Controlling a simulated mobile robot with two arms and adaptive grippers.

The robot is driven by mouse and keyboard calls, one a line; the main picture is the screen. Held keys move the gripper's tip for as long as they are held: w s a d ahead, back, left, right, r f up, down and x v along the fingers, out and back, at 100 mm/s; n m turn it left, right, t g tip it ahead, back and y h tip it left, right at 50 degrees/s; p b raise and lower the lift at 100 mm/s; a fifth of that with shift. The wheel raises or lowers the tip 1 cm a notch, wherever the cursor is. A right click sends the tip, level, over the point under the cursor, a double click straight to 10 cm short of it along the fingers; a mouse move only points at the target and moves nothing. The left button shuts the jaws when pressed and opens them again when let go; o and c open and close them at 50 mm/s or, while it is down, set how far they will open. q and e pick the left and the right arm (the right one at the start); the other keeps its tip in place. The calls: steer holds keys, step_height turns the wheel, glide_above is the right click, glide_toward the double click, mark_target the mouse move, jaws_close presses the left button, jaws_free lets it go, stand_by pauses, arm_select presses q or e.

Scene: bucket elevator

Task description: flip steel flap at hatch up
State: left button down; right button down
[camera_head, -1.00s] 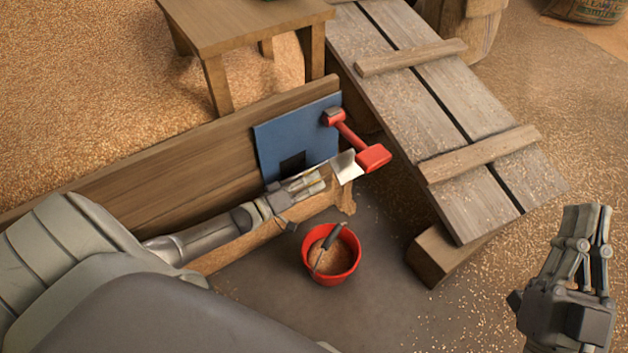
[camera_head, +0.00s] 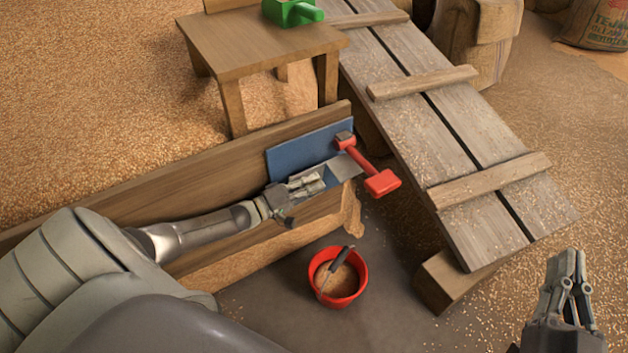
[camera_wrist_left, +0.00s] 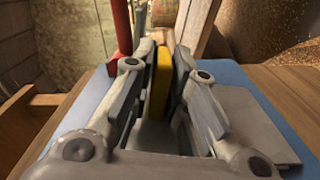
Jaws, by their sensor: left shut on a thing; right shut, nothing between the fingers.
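A blue panel (camera_head: 300,151) stands against the wooden board. A pale steel surface (camera_head: 343,168), probably the flap or a chute beside it, shows at the panel's lower right. My left gripper (camera_head: 312,181) is in front of the panel. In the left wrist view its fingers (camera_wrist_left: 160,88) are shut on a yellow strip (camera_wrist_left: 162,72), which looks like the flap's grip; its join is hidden. A grey plate (camera_wrist_left: 258,115) lies by the blue panel there. The hatch opening is hidden. My right gripper (camera_head: 567,270) is shut and empty at the lower right, away from the hatch.
A red lever (camera_head: 362,164) sticks out just right of my left gripper. A red bucket (camera_head: 340,293) with grain and a tool stands on the floor below. A wooden ramp (camera_head: 450,130) is at the right. A table (camera_head: 262,48) with a green object (camera_head: 291,11) stands behind.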

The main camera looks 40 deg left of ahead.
arm_select(q)
steer(key=shift+w+a+r, duration=0.25)
steer(key=shift+a+r, duration=0.05)
steer(key=shift+a, duration=0.25)
steer(key=c, duration=1.6)
jaws_free()
steer(key=shift+o, duration=0.6)
steer(key=shift+s+d+f, duration=0.1)
steer(key=shift+d, duration=0.05)
steer(key=v, duration=1.2)
steer(key=shift+d, duration=0.1)
